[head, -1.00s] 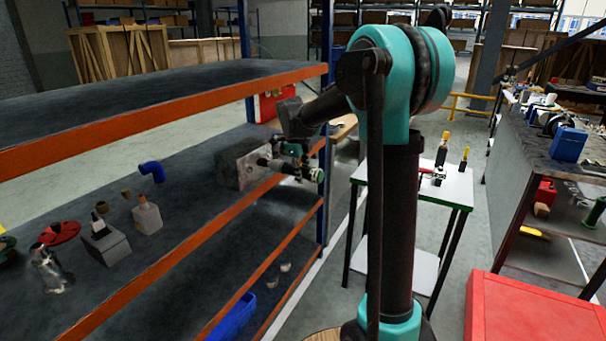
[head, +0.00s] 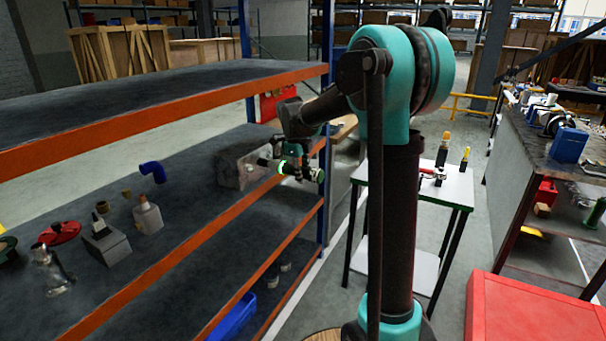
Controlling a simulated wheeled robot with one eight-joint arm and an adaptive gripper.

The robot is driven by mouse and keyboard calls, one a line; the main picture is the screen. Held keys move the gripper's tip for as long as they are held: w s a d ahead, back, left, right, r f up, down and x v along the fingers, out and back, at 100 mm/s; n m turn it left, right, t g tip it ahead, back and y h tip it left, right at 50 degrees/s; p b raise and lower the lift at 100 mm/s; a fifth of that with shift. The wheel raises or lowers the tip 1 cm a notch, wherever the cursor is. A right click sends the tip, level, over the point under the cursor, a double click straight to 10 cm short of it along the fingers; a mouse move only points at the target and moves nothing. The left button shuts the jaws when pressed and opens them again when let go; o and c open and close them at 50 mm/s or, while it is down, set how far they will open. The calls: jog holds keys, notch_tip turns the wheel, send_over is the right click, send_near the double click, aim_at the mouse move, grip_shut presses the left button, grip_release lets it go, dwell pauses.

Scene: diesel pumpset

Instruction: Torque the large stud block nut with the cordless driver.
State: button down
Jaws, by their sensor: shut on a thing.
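My gripper (head: 297,163) is at the right end of the middle shelf, shut on the cordless driver (head: 313,175), a small dark and green tool held roughly level. The driver's dark nose (head: 265,162) points left at the large stud block (head: 233,172), a grey block near the shelf's right end. A bright green glow shows on the driver near the gripper. The nut is hidden or too small to make out, so I cannot tell whether the nose touches it.
Two smaller blocks with studs (head: 106,244) (head: 148,217), a blue elbow pipe (head: 153,171), a red flanged part (head: 60,233) and a metal fitting (head: 50,270) stand left on the shelf. The orange shelf beam (head: 190,240) and blue upright (head: 324,190) are close to my gripper.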

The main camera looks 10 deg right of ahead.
aim_at(316, 171)
jog(key=shift+s+d, duration=0.8)
jog(key=shift+d, duration=0.3)
jog(key=shift+s+d, duration=0.8)
jog(key=shift+d, duration=0.3)
